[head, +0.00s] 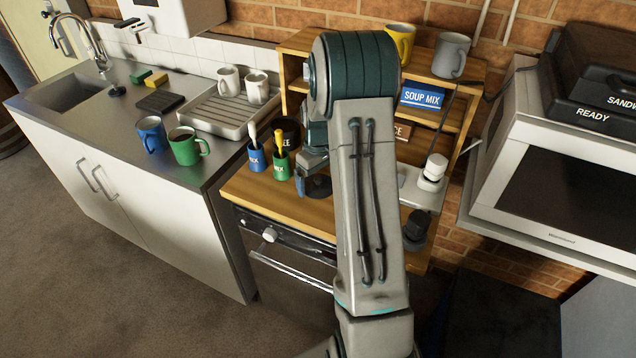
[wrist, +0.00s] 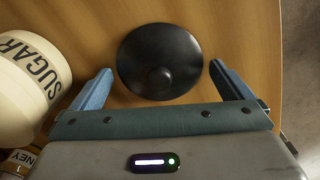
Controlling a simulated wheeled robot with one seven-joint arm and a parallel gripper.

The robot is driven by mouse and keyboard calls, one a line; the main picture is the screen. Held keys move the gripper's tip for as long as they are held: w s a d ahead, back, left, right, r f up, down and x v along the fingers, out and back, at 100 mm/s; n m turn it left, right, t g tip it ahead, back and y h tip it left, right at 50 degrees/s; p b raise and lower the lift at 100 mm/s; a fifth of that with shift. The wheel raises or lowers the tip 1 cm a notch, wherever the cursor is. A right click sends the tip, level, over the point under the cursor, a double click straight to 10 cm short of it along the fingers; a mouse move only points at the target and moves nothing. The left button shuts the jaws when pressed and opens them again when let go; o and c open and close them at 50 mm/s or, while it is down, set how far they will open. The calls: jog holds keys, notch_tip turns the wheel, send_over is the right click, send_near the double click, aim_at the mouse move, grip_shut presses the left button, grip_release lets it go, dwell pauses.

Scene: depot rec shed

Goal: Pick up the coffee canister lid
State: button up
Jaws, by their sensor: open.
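The coffee canister lid (wrist: 160,50) is a black disc with a round knob, lying on the wooden top. In the wrist view it lies between and just ahead of my gripper's (wrist: 160,70) two blue fingers, with a gap on each side. My gripper is open and holds nothing. In the head view the lid (head: 319,188) shows as a dark disc beside my gripper, partly hidden by my arm. The black coffee canister (head: 291,127) stands behind the spoon cups, its label partly hidden.
A cream sugar canister (wrist: 25,85) stands close to the left finger in the wrist view. A green cup (head: 281,170) and a blue cup (head: 257,158) with spoons stand left of my gripper. The wooden top (wrist: 235,30) right of the lid is clear up to its edge.

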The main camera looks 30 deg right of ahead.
jog(key=shift+s, duration=0.1)
jog(key=c, duration=1.3)
jog(key=shift+s+f, duration=0.1)
jog(key=shift+c, duration=0.8)
